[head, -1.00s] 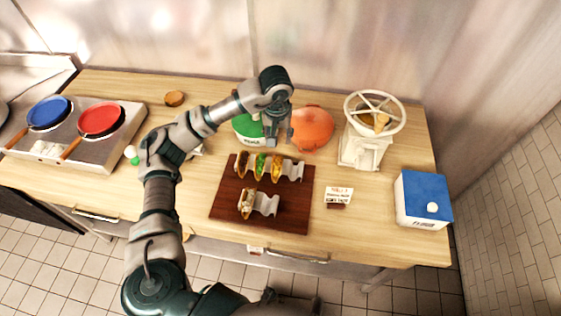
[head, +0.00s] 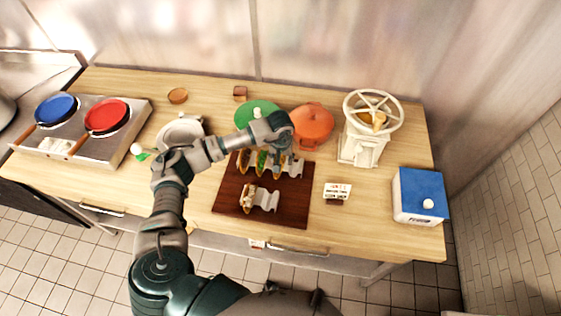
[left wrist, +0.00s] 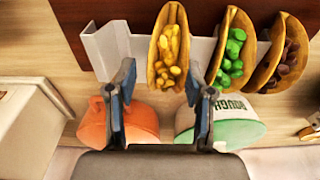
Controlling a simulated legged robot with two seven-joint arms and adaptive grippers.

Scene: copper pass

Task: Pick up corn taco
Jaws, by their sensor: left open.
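The corn taco (left wrist: 168,48), a folded yellow shell with yellow kernels, stands upright in the metal taco holder (left wrist: 103,45). In the head view it is the rightmost of three tacos in the rear holder and partly hidden by my gripper. My left gripper (left wrist: 158,85) is open and empty. In the left wrist view its fingertips lie just below the corn taco, to either side of it. In the head view the gripper (head: 281,157) is over the right part of the rear holder. A green-filled taco (left wrist: 232,50) and a brown-filled taco (left wrist: 285,52) stand beside it. My right gripper is not in view.
A dark wooden board (head: 288,212) carries both holders. Another taco (head: 247,197) stands in the front holder. Behind are a green-lidded pot (head: 257,107) and an orange pot (head: 312,127). A small sign (head: 338,190) and a white press (head: 362,145) stand to the right.

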